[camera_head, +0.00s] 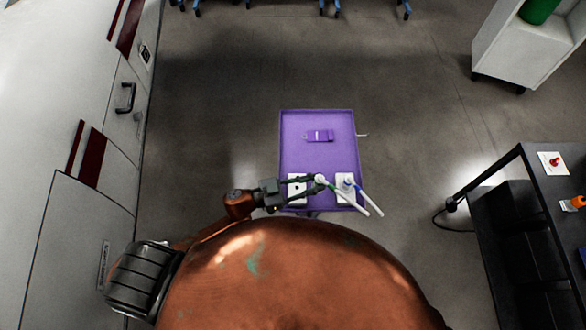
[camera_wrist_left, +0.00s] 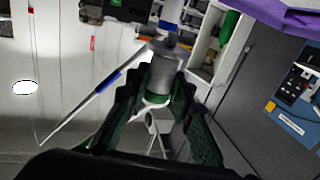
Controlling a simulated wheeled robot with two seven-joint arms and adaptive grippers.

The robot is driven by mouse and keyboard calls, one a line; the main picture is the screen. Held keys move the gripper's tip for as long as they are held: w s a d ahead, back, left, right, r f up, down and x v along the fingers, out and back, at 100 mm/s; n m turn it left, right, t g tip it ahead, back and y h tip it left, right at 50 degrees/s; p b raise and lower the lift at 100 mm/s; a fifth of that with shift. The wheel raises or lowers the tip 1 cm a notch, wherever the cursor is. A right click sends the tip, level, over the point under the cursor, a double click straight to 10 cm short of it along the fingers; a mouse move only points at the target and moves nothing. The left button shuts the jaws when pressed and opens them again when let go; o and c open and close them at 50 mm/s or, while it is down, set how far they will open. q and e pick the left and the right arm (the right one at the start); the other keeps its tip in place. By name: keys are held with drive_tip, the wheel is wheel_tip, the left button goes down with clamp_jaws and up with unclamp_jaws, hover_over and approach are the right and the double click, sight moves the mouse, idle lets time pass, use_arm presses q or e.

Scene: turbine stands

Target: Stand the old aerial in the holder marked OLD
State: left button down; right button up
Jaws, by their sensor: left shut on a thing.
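My left gripper (camera_head: 318,181) is shut on an aerial just above the near edge of the purple cart top. In the left wrist view the gripper (camera_wrist_left: 158,95) has its fingers around the aerial's grey base (camera_wrist_left: 163,72). In the head view a pale stick with a green part (camera_head: 350,204) extends from the gripper toward the lower right. A blue-and-white stick (camera_head: 371,199) lies beside it, slanting the same way. I cannot read an OLD mark.
The purple cart top (camera_head: 318,157) has a raised rim and carries a small purple object (camera_head: 319,136) in its far half. White cabinets (camera_head: 75,130) stand at the left. A dark bench (camera_head: 535,190) stands at the right. Open floor lies around the cart.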

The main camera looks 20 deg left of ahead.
wheel_tip(320, 180, up, 4)
drive_tip(key=w+p, duration=0.3)
use_arm(q)
drive_tip(key=a+f+m+g+b, duration=0.1)
drive_tip(key=a, duration=0.1)
drive_tip(key=w+a+f+m+g+h+b, duration=0.1)
drive_tip(key=a+g, duration=0.1)
drive_tip(key=a, duration=0.1)
drive_tip(key=a+f+m+g+h+b, duration=0.1)
drive_tip(key=a, duration=0.1)
drive_tip(key=shift+w+a+f+g+b, duration=0.2)
drive_tip(key=shift+a+f+g+b, duration=0.1)
drive_tip(key=shift+b, duration=0.1)
drive_tip(key=shift+f+b, duration=0.3)
drive_tip(key=shift+f, duration=0.2)
use_arm(e)
drive_tip(key=f, duration=0.1)
drive_tip(key=s+f, duration=0.1)
drive_tip(key=f, duration=0.2)
drive_tip(key=shift+s+f, duration=0.25)
drive_tip(key=shift+s, duration=0.05)
use_arm(q)
drive_tip(key=shift+a+f, duration=0.1)
use_arm(e)
drive_tip(key=shift+w+a+r, duration=0.1)
drive_tip(key=shift+w, duration=0.05)
use_arm(q)
drive_tip(key=shift+f, duration=0.35)
drive_tip(key=shift+f, duration=0.1)
drive_tip(key=shift+f, duration=0.15)
